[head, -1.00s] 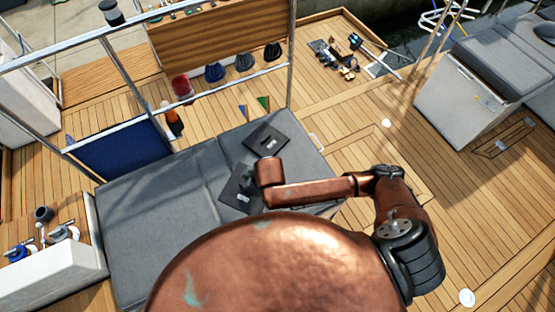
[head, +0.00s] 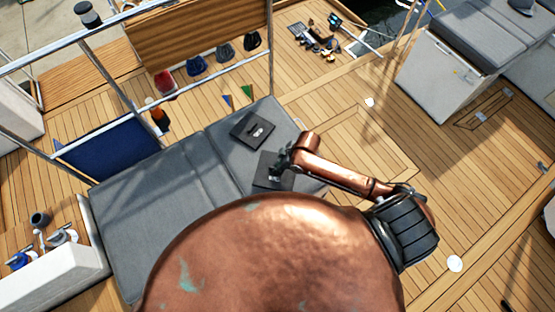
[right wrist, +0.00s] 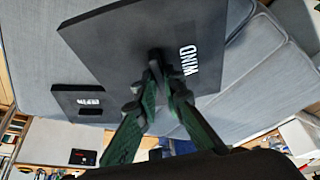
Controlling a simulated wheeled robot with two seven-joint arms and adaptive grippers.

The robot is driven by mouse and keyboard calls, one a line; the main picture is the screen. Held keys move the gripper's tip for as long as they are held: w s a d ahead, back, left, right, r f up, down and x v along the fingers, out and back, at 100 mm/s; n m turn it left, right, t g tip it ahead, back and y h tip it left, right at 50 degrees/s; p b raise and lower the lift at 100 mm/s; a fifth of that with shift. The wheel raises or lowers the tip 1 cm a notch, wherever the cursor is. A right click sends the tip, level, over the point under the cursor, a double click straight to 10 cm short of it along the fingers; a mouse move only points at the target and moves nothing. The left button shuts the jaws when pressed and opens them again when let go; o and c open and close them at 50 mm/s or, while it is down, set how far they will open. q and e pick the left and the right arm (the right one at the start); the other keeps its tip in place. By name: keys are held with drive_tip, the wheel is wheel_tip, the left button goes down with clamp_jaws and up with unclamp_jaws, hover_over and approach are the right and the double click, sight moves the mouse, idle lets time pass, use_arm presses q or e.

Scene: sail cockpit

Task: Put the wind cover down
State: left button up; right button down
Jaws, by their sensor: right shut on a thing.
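The wind cover (head: 268,177) is a dark square plate. In the right wrist view it fills the upper middle, with the word WIND (right wrist: 189,60) in white. My right gripper (head: 283,161) is shut on the small grip at its middle; the fingers also show in the right wrist view (right wrist: 158,75). The cover is over the right part of the grey cushioned bench (head: 165,205). I cannot tell whether it touches the cushion. My arm and body hide part of the bench. My left gripper is not in view.
A second dark cover (head: 246,133) lies on the bench beyond the wind cover; its lettering is too small to read surely. A metal rail frame (head: 270,45) stands behind the bench. Bare cushion lies to the left, and open wooden deck (head: 365,150) to the right.

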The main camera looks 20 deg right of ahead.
sight(279, 159)
drive_tip(key=w+d+f, duration=0.1)
drive_tip(key=w+f, duration=0.1)
drive_tip(key=w+d+f, duration=0.1)
drive_tip(key=w+f, duration=0.1)
drive_tip(key=w+d+f, duration=0.1)
drive_tip(key=w+f, duration=0.1)
drive_tip(key=f, duration=0.1)
drive_tip(key=shift+w+d, duration=0.1)
drive_tip(key=shift+w, duration=0.05)
drive_tip(key=shift+f, duration=1.5)
drive_tip(key=c, duration=2)
unclamp_jaws()
drive_tip(key=shift+c, duration=0.2)
drive_tip(key=v, duration=1.2)
